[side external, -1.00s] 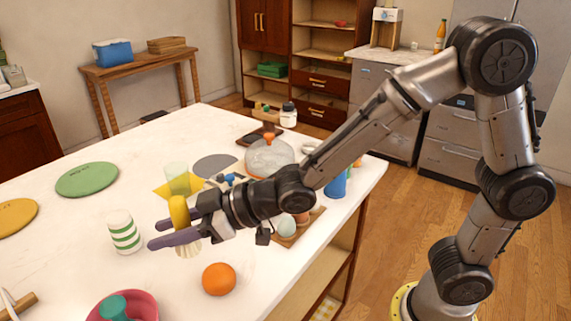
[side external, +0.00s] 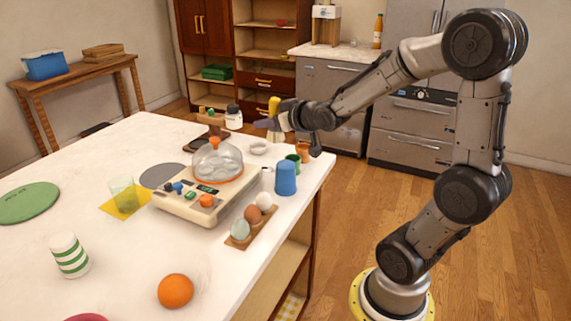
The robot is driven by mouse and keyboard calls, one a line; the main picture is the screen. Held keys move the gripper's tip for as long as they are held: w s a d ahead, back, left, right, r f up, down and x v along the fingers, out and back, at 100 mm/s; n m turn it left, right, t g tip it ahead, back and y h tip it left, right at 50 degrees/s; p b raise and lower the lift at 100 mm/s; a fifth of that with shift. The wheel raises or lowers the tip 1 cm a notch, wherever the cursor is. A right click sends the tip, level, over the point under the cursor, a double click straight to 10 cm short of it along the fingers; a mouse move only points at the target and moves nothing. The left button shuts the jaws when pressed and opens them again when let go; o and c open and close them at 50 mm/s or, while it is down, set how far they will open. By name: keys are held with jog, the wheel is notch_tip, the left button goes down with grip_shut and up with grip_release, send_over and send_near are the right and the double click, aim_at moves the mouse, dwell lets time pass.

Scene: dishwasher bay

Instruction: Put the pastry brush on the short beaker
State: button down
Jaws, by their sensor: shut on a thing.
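My gripper (side external: 268,121) is shut on the pastry brush (side external: 274,106), which has a yellow upper part and pale bristles below. The brush is held roughly upright, bristles down, around the far right end of the white table; its exact height is unclear. A small clear greenish glass vessel (side external: 122,194) stands on a yellow square at the left. I cannot tell for certain which vessel is the short beaker.
A cream appliance (side external: 203,200) carries a clear dome with an orange rim. An egg holder (side external: 239,240), an orange (side external: 175,291) and a striped cup (side external: 69,255) lie nearer. A white jar (side external: 233,118) and small white bowl (side external: 259,148) are near the gripper.

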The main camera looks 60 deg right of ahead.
jog(key=shift+m+h, duration=0.4)
jog(key=d+f, duration=0.1)
jog(key=s+f, duration=0.1)
jog(key=d+f, duration=0.1)
jog(key=shift+s+d+f, duration=0.1)
jog(key=shift+s+d, duration=0.15)
jog(key=shift+d, duration=0.1)
jog(key=shift+f, duration=2.25)
jog(key=c, duration=0.5)
grip_release()
jog(key=shift+f, duration=0.15)
